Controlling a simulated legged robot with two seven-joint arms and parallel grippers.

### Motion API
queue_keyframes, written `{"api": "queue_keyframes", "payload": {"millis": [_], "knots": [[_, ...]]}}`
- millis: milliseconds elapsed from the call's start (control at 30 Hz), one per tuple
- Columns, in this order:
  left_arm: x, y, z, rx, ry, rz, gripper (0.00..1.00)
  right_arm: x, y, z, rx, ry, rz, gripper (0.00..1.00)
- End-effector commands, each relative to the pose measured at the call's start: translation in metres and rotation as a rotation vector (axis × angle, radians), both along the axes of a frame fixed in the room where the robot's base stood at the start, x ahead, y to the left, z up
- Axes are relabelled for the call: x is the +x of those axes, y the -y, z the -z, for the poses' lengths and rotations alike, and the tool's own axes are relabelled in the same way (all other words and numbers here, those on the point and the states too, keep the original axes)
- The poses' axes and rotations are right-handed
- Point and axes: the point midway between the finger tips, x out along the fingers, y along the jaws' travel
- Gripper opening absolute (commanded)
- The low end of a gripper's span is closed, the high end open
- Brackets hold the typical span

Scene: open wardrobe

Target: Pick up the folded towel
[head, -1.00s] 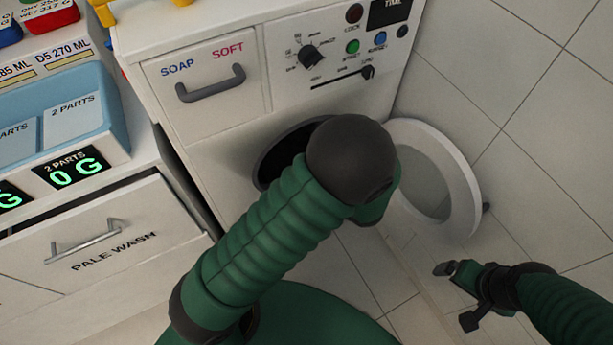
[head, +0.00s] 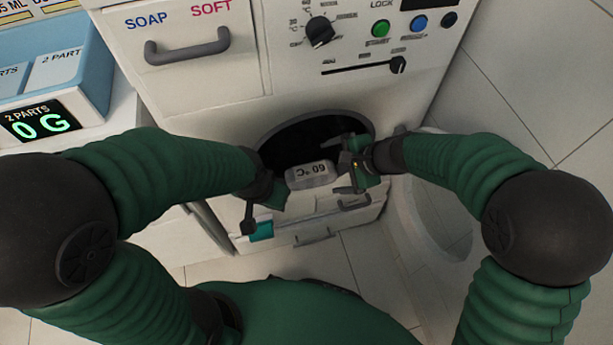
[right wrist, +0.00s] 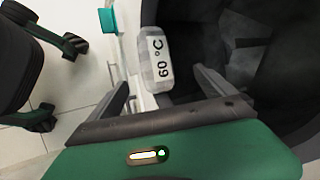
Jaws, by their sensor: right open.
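A small pale grey bundle marked "60 °C", which looks like the folded towel (head: 311,177), lies at the lower front of the dark round washer opening (head: 300,138). My right gripper (head: 347,165) is open just right of the bundle. In the right wrist view the bundle (right wrist: 158,60) shows ahead, between the lines of the two open fingers (right wrist: 160,92), with no clear contact. My left gripper (head: 262,212) is to the left of the bundle, apart from it. In the right wrist view its two fingers (right wrist: 58,82) are spread and empty.
The washer's round door (head: 450,215) stands open at the right. A soap drawer (head: 185,60) and control knobs are above the opening. A teal piece (head: 261,231) and a lower handle (head: 314,236) are below. A cabinet with a display (head: 40,122) stands left.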

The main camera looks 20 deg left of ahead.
Motion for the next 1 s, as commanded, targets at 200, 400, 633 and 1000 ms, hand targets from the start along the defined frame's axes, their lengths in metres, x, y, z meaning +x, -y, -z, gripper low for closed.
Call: {"api": "queue_keyframes", "payload": {"millis": [200,400,633,1000], "knots": [[0.000,0.000,0.023,0.000,-0.001,0.002,0.00,0.010,-0.027,0.043,-0.001,0.001,-0.003,0.95],[0.000,0.000,0.038,0.001,-0.002,0.003,0.00,0.010,-0.040,0.064,-0.002,0.002,-0.002,0.95],[0.000,0.000,0.056,0.001,-0.003,0.003,0.00,0.012,-0.061,0.092,-0.003,0.003,-0.002,0.95],[0.000,0.000,0.055,0.001,-0.002,0.003,0.00,0.013,-0.062,0.091,-0.002,0.003,-0.001,0.78]]}}
